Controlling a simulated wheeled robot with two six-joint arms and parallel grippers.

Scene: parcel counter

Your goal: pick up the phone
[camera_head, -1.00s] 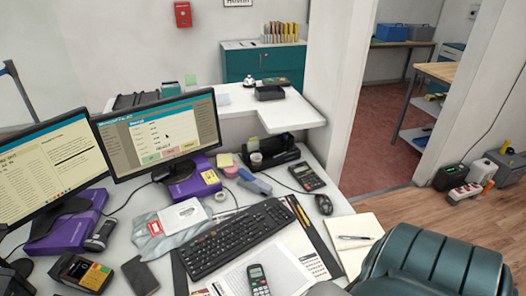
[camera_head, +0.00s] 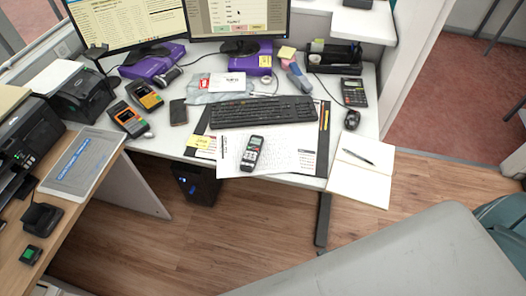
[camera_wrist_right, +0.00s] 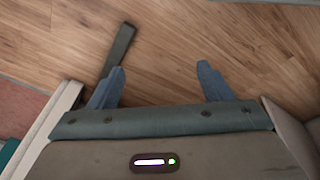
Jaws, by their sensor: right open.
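A dark cordless phone handset (camera_head: 252,153) with a light screen and keypad lies on white paper at the front edge of the white desk (camera_head: 160,141). A flat dark slab like a mobile phone (camera_head: 179,112) lies further left on the desk. My right gripper (camera_wrist_right: 159,84) shows only in the right wrist view. Its two blue-grey fingers are wide apart with nothing between them, above wooden floor. The handset is not visible in that view. My left gripper is in no view.
A black keyboard (camera_head: 262,111) lies behind the handset. An open notebook with a pen (camera_head: 360,172) lies to its right, overhanging the front edge. Card terminals (camera_head: 128,119) stand at left. A black cradle (camera_head: 42,218) sits on the wooden side counter. A desk leg (camera_head: 322,220) stands below.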

